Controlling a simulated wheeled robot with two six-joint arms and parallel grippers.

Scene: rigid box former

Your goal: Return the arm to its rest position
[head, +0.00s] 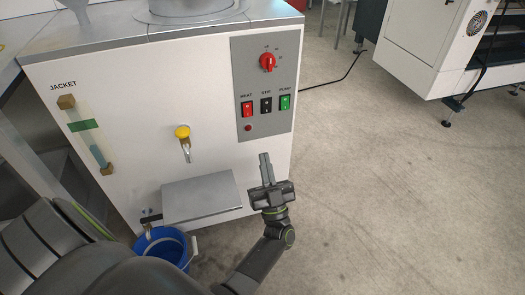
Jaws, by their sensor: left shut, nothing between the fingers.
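My left gripper (265,165) is in front of the lower right part of a white machine cabinet (150,85). Its two fingers are together and point up toward the control panel (266,85), with nothing between them. It appears below the panel, to the right of the grey metal shelf (201,197). Its arm comes up from the bottom of the view. I cannot tell the exact gap between the fingertips and the cabinet front. My right gripper is not in view.
The panel has a red knob (267,62) and red, black and green switches. A yellow-handled tap (183,132) sits above the shelf. A blue bucket (163,245) stands below a lower outlet. Another white machine (425,40) stands back right. The floor at right is clear.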

